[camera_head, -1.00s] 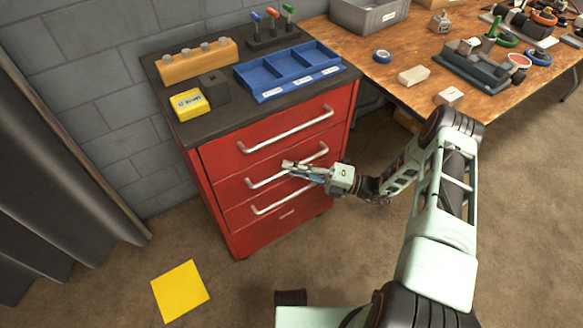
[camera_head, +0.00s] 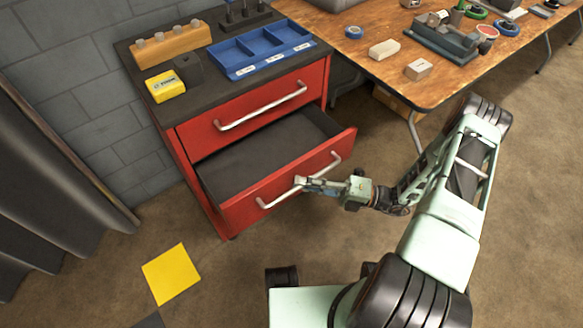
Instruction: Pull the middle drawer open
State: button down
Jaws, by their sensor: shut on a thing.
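The red cabinet (camera_head: 172,162) stands against the wall at the left, with a dark top. Its middle drawer (camera_head: 240,162) is pulled well out, and its dark inside looks empty. The drawer's silver bar handle (camera_head: 280,194) runs across its red front. My gripper (camera_head: 303,184) is shut on this handle near its middle, reaching in from the right. The upper drawer (camera_head: 240,118) is closed, with its own silver handle (camera_head: 262,106). The bottom drawer is hidden behind the open one.
On the cabinet top are a blue divided tray (camera_head: 233,66), a yellow box (camera_head: 165,86) and a wooden block with pegs (camera_head: 170,46). A wooden workbench (camera_head: 385,75) with tools stands at the right. A yellow square (camera_head: 171,274) lies on open floor.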

jog(key=s+d, duration=0.6)
jog(key=s, duration=0.3)
jog(key=shift+d, duration=0.15)
jog(key=c, duration=2.3)
grip_release()
jog(key=v, duration=1.2)
jog(key=shift+r, duration=0.1)
